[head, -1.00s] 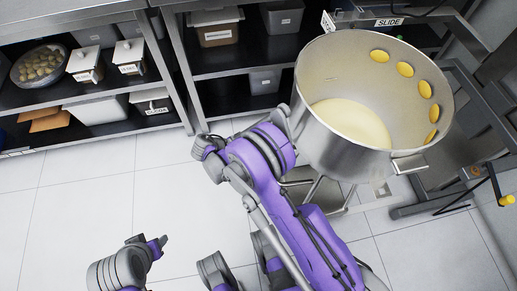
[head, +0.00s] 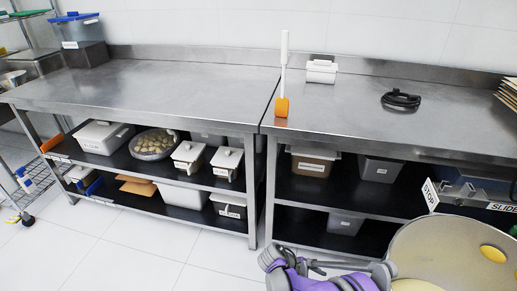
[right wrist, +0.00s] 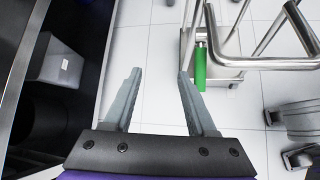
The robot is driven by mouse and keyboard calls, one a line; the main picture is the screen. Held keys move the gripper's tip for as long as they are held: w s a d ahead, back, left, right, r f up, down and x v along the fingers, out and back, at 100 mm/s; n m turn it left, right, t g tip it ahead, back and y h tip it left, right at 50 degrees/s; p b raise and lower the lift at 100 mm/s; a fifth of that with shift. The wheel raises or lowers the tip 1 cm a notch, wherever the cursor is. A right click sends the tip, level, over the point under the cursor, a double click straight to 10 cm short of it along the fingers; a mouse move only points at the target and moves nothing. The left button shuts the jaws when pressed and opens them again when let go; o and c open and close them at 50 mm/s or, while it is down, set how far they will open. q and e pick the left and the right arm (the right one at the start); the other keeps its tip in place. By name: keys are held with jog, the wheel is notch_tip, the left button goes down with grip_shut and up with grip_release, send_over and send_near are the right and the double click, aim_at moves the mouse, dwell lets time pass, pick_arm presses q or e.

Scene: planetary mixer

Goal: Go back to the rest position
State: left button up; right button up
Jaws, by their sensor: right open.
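In the right wrist view my right gripper (right wrist: 158,98) is open and empty, its two grey fingers apart above the white tiled floor. The bowl is cut off at the lower right corner and shows a pale inside with a yellow oval. My left gripper is in neither current view.
Two steel tables (head: 180,85) with shelves below stand along the wall. An orange and white spatula (head: 282,105) stands upright near the front edge. A black ring-shaped item (head: 401,99) lies on the right table. A metal frame with a green part (right wrist: 200,70) stands beyond my right fingers.

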jog(key=s+r+m+t+y+p, duration=0.1)
jog(key=s+r+m+y+p, duration=0.25)
jog(key=r, duration=0.85)
jog(key=s+r+m+t+y+p, duration=0.15)
jog(key=s+r+p, duration=0.4)
jog(key=r, duration=0.55)
pick_arm(q)
notch_tip(320, 180, up, 22)
jog(key=t+p, duration=0.1)
jog(key=p, duration=0.8)
jog(key=shift+a+f, duration=0.15)
jog(key=shift+f, duration=0.1)
pick_arm(e)
jog(key=s+a+r+m+t+y, duration=0.3)
jog(key=s+r+m, duration=0.6)
jog(key=s+r, duration=0.4)
notch_tip(320, 180, up, 2)
jog(key=shift+s+r+y, duration=0.1)
jog(key=shift+s+y, duration=0.2)
jog(key=shift+y, duration=0.4)
